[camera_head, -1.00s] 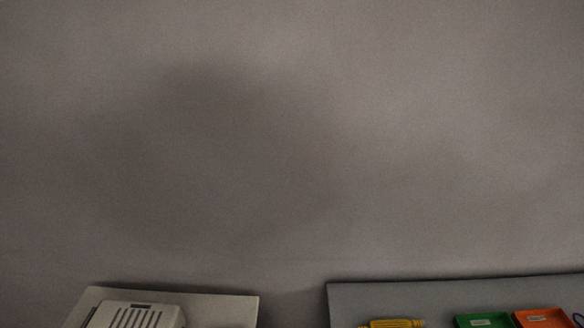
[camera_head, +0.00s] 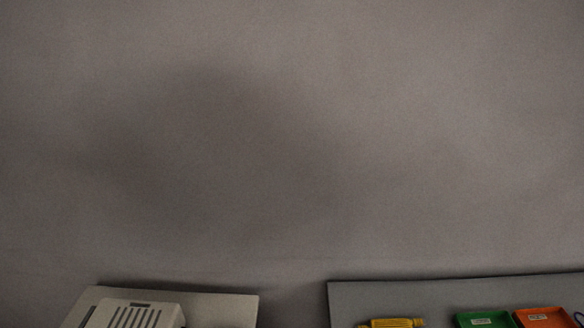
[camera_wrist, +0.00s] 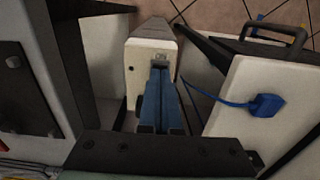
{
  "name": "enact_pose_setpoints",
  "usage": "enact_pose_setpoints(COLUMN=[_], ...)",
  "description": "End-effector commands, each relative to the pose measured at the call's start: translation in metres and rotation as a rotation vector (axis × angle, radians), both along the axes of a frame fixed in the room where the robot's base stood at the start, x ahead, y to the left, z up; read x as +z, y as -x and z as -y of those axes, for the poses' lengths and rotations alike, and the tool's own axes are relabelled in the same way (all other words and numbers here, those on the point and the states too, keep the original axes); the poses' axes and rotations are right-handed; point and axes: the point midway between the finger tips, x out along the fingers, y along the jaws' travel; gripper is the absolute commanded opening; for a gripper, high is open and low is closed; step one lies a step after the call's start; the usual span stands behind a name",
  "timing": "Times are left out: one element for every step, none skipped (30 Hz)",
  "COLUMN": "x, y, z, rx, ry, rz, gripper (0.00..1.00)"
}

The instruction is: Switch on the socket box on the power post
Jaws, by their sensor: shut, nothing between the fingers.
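My gripper (camera_wrist: 160,70) shows in the wrist view with its two blue-grey fingers together and nothing visible between them. The fingertips are at the face of a narrow cream-white box (camera_wrist: 139,55), which looks like the socket box on the power post. Whether they touch it or press a switch on it cannot be told. The fingers cover the middle of that face. The head view shows neither my gripper nor this box.
In the wrist view, a white case (camera_wrist: 232,90) with a black handle stands close on the right; a blue plug (camera_wrist: 265,105) and cable are on it. In the head view, a slotted pale device (camera_head: 135,315) lies lower left; green (camera_head: 483,319) and orange (camera_head: 543,318) trays lie lower right.

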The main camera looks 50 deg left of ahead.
Motion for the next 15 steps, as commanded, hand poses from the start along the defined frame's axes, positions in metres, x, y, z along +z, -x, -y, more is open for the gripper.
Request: enact_pose_setpoints(x=[-0.0014, -0.0019, -0.0025, -0.0029, -0.0034, -0.004, -0.0044, -0.0049, -0.0055, -0.0059, -0.0064, -0.007, -0.0074, -0.0079, -0.0084], y=[-0.0001, -0.0001, -0.0001, -0.0001, -0.0001, -0.0001, -0.0001, -0.0001, -0.0001, -0.0001, -0.0001, -0.0001, -0.0001, -0.0001, -0.0001], z=[-0.0001, -0.0001, -0.0001, -0.0001, -0.0001, -0.0001, -0.0001, -0.0001, -0.0001, -0.0001, -0.0001, -0.0001, -0.0001, -0.0002, -0.0002], rx=[0.0, 0.0, 0.0, 0.0, 0.0, 0.0, 0.0, 0.0, 0.0, 0.0, 0.0, 0.0, 0.0, 0.0, 0.0], ry=[0.0, 0.0, 0.0, 0.0, 0.0, 0.0, 0.0, 0.0, 0.0, 0.0, 0.0, 0.0, 0.0, 0.0, 0.0], rz=[0.0, 0.0, 0.0, 0.0, 0.0, 0.0, 0.0, 0.0, 0.0, 0.0, 0.0, 0.0, 0.0, 0.0, 0.0], gripper=[0.0, 0.0, 0.0, 0.0, 0.0, 0.0, 0.0, 0.0, 0.0, 0.0, 0.0, 0.0, 0.0, 0.0, 0.0])
